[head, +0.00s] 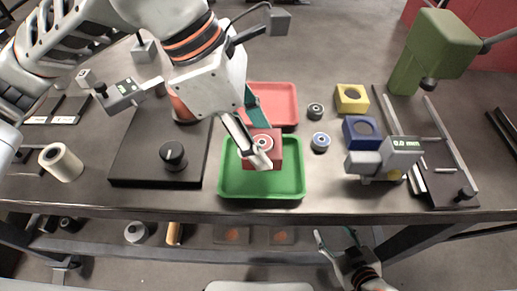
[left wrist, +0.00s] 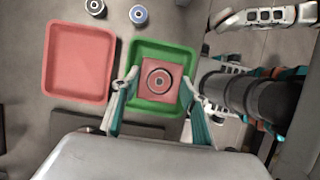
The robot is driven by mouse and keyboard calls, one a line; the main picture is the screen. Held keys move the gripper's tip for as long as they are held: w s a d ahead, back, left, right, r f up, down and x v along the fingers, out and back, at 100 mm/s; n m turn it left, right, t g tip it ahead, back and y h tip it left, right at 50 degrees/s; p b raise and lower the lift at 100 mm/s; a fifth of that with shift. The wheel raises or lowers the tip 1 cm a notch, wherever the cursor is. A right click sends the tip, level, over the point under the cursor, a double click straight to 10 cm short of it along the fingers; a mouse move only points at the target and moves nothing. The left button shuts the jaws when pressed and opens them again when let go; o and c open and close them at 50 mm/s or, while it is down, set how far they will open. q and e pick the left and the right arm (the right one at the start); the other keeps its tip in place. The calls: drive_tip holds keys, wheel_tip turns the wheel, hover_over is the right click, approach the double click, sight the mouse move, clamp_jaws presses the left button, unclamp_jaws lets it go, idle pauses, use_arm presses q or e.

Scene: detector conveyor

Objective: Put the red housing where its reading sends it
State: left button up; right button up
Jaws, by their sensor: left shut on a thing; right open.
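The red housing (head: 277,152), a block with a round ringed bore in its top, is between the fingers of my left gripper (head: 262,143), which is shut on it. It is over the green tray (head: 230,190); I cannot tell whether it touches the tray floor. In the left wrist view the housing (left wrist: 160,67) appears inside the outline of the green tray (left wrist: 165,44), with a fingertip at each side. The red tray (head: 287,93) lies behind the green one and looks empty. My right gripper (head: 338,246) is open and empty, low before the table's front edge.
A grey gauge (head: 400,144) reads 0.0 mm at the right. Blue (head: 361,132) and yellow (head: 351,99) housings and two bearings (head: 320,142) stand right of the trays. A black plate with a knob (head: 173,156) lies left. A green stand (head: 433,50) rises at back right.

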use_arm(q)
drive_tip(key=shift+f, duration=2)
drive_tip(key=shift+f+b, duration=0.1)
drive_tip(key=shift+b, duration=0.2)
drive_tip(key=o, duration=1.4)
drive_tip(key=p+v, duration=0.1)
drive_tip(key=v, duration=1.1)
